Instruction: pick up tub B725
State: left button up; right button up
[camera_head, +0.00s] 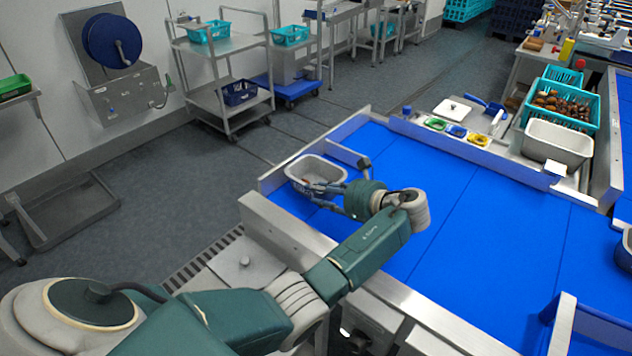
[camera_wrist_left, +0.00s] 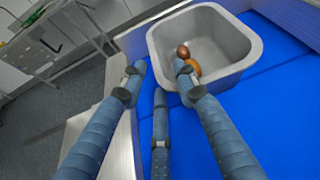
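A grey tub (camera_head: 304,168) stands at the left end of the blue belt, beside the metal side rail. It also shows in the left wrist view (camera_wrist_left: 222,45), with brown dates (camera_wrist_left: 190,62) inside near its close left corner. No label can be read on it. My left gripper (camera_head: 325,189) is at the tub's near right side, its fingers spread and holding nothing. In the left wrist view the gripper (camera_wrist_left: 158,80) has one finger overlapping the tub's near corner and two fingers outside it. Whether any finger touches the tub, I cannot tell.
A second grey tub (camera_head: 556,147) and a teal crate of dates (camera_head: 566,104) stand beyond the belt at the right. Metal rails (camera_head: 315,238) edge the blue belt (camera_head: 440,190). The belt's middle is clear.

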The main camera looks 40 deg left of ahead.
pick_arm(q)
jog(key=p+x, duration=0.1)
jog(key=x, duration=0.3)
jog(key=shift+a+f, duration=0.1)
jog(key=shift+a, duration=0.2)
jog(key=shift+w+a+f, duration=0.1)
jog(key=shift+a+f, duration=0.05)
jog(key=shift+a, duration=0.05)
grip_shut()
pick_arm(e)
jog(key=shift+w+a+r, duration=0.2)
jog(key=shift+w+r, duration=0.1)
jog(key=shift+w, duration=0.2)
jog(key=shift+w+a+r, duration=0.15)
jog(key=shift+w+r, duration=0.1)
jog(key=shift+w, duration=0.2)
